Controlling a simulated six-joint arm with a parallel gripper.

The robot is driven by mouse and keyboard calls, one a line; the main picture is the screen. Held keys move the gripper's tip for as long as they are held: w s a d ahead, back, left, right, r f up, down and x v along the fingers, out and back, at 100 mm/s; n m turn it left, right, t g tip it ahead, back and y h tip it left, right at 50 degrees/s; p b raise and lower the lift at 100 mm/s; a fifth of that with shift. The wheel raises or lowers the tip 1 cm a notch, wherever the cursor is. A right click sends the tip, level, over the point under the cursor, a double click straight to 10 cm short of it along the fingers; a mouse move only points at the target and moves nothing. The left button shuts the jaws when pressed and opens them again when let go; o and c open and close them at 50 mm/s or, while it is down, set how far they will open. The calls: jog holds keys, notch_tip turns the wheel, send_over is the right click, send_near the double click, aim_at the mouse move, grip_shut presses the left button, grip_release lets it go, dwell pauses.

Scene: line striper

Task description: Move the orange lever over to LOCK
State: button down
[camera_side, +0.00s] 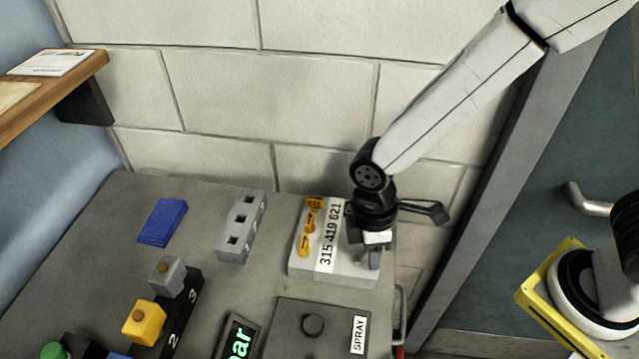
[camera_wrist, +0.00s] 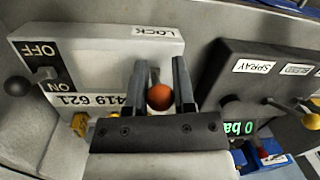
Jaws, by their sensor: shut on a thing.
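The orange lever shows as a round orange knob (camera_wrist: 160,97) in the wrist view. My gripper (camera_wrist: 159,85) has one finger on each side of the knob and is shut on it. The lever's shaft and pivot are hidden. The LOCK label (camera_wrist: 152,31) is on the pale box (camera_wrist: 95,65), above the knob in that picture. In the side view my gripper (camera_side: 372,255) is low over the right end of the pale box (camera_side: 330,276). It hides the lever there.
A black-knobbed OFF/ON switch (camera_wrist: 16,85) stands at the box's left end in the wrist view. A dark SPRAY panel (camera_side: 283,325) is close by, beside a green-lit display (camera_side: 238,340). A grey block with square holes (camera_side: 242,227) and a blue block (camera_side: 162,222) lie further left.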

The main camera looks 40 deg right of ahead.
aim_at(363, 255)
jog(key=g+h, duration=0.2)
jog(key=w+a+g+h, duration=0.1)
jog(key=shift+a+r, duration=0.1)
jog(key=shift+r, duration=0.2)
jog(key=shift+w+a+m+g+h, duration=0.15)
jog(key=shift+w+a+g+h, duration=0.2)
jog(key=shift+g+h, duration=0.55)
jog(key=shift+w+a+m+g+h, duration=0.2)
jog(key=shift+w+g+h, duration=0.1)
jog(key=shift+g+h, duration=0.55)
jog(key=shift+c, duration=2.3)
grip_release()
jog(key=shift+w+a, duration=0.1)
jog(key=shift+v, duration=3.8)
